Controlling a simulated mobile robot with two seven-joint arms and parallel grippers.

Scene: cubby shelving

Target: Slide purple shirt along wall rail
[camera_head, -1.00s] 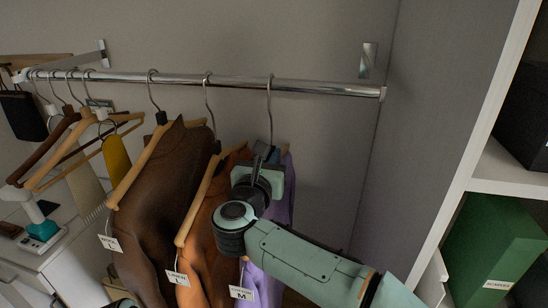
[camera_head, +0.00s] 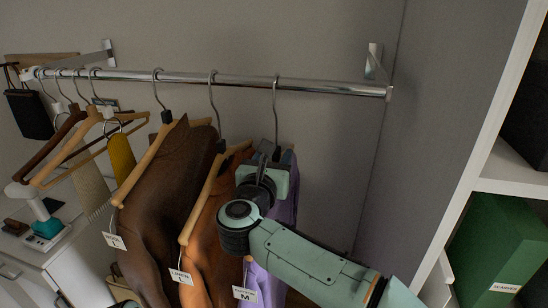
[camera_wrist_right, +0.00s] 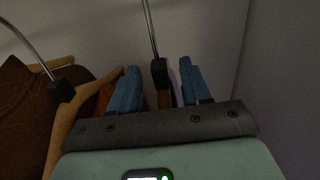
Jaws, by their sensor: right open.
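The purple shirt (camera_head: 286,208) hangs from the chrome wall rail (camera_head: 320,88) as the rightmost garment. My arm and the orange garment hide much of it. A white tag marked M (camera_head: 244,294) hangs by it. My right gripper (camera_head: 272,160) is at the top of its hanger, just below the hook (camera_head: 276,112). In the right wrist view the blue fingers of my right gripper (camera_wrist_right: 160,88) are apart, with the hanger's black neck (camera_wrist_right: 160,73) between them. I cannot tell whether they touch it. A purple sliver of shirt (camera_wrist_right: 174,88) shows there. My left gripper is out of view.
An orange garment (camera_head: 205,225) and a brown garment (camera_head: 165,185) hang left of the shirt, with more hangers further left. The rail is bare to the right, up to its end and bracket (camera_head: 373,62). White shelving with a green box (camera_head: 498,245) stands at right.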

